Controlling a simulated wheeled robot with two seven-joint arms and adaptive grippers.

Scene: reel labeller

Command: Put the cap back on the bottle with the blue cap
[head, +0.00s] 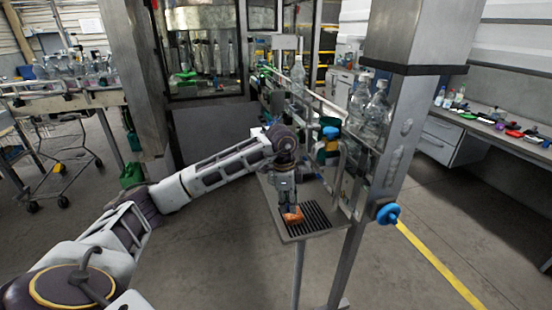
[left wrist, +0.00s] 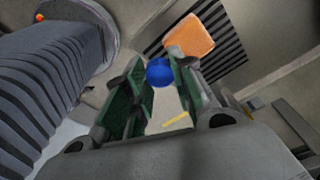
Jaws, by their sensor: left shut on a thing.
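My left gripper (head: 289,207) is low over a small slotted metal tray (head: 318,233). In the left wrist view, its two green-padded fingers (left wrist: 160,88) are shut on a round blue cap (left wrist: 160,72) at their tips. The cap is hidden in the head view. An orange block (head: 293,217) lies on the tray just beyond the fingertips; it also shows in the left wrist view (left wrist: 190,37). A blue-topped item (head: 331,132) stands beside the conveyor; I cannot tell whether it is a bottle. My right gripper is not in view.
Clear bottles (head: 377,112) stand by the metal post (head: 408,100). A blue handwheel (head: 387,214) sticks out right of the tray. A bottle table (head: 60,98) and a cart (head: 62,165) are at left. A counter (head: 500,135) is at right. Open floor lies in front.

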